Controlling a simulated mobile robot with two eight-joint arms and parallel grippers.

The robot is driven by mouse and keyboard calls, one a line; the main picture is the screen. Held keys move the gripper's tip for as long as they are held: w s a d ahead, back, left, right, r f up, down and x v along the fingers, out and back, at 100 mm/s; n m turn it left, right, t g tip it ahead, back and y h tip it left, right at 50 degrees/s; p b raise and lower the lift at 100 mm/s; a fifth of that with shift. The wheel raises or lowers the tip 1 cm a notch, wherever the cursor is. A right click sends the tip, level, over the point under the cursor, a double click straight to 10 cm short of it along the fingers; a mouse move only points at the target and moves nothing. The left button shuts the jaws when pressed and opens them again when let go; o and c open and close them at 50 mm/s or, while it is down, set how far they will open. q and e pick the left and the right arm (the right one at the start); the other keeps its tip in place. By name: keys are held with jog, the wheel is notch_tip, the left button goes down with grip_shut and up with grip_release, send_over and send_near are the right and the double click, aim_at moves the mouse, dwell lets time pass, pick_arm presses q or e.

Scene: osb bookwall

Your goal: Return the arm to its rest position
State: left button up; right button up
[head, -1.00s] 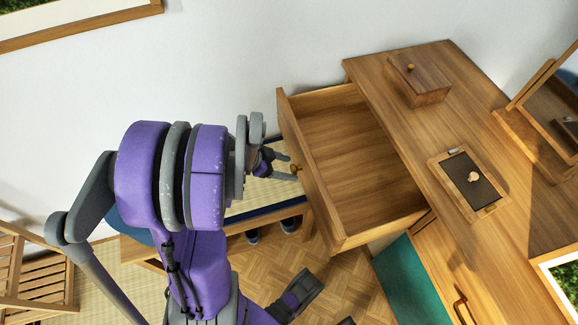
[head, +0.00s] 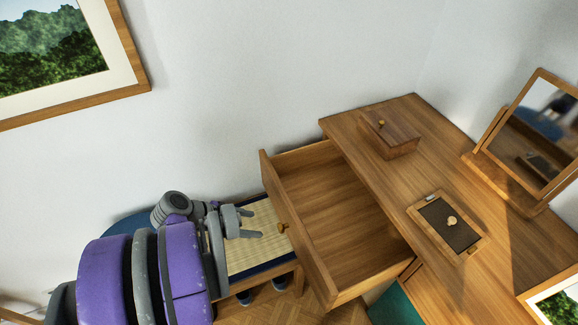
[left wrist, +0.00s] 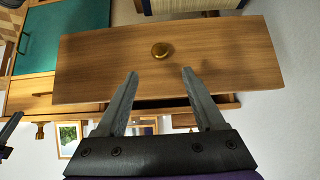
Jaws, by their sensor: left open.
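My left arm comes in from the lower left in the head view. Its gripper (head: 256,223) is open and empty, a short way left of the pulled-out drawer. In the left wrist view the two fingers (left wrist: 160,80) stand apart with nothing between them. The drawer front (left wrist: 215,60) and its round brass knob (left wrist: 160,50) show beyond the fingertips, apart from them. In the head view the drawer (head: 335,215) is open and its visible inside is empty; the knob (head: 282,227) is on its front.
The wooden desk (head: 400,180) carries a lidded box (head: 390,136), a tray (head: 447,224) with small items and a tilting mirror (head: 541,130). A low bench with a woven seat (head: 262,250) stands below the gripper. A framed picture (head: 123,45) hangs on the wall.

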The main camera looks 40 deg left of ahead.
pick_arm(q)
jog(key=w+d+r+n+g+y+p, duration=0.1)
jog(key=d+r+n+p, duration=0.1)
jog(key=d+r+p, duration=0.4)
jog(key=w+d+r+n+g+y+p, duration=0.2)
jog(key=d+r+p, duration=0.3)
jog(key=d+r, duration=0.4)
jog(key=d, duration=0.5)
jog(key=shift+w+d+p, duration=0.2)
jog(key=shift+d+p, duration=0.05)
jog(key=shift+p, duration=0.15)
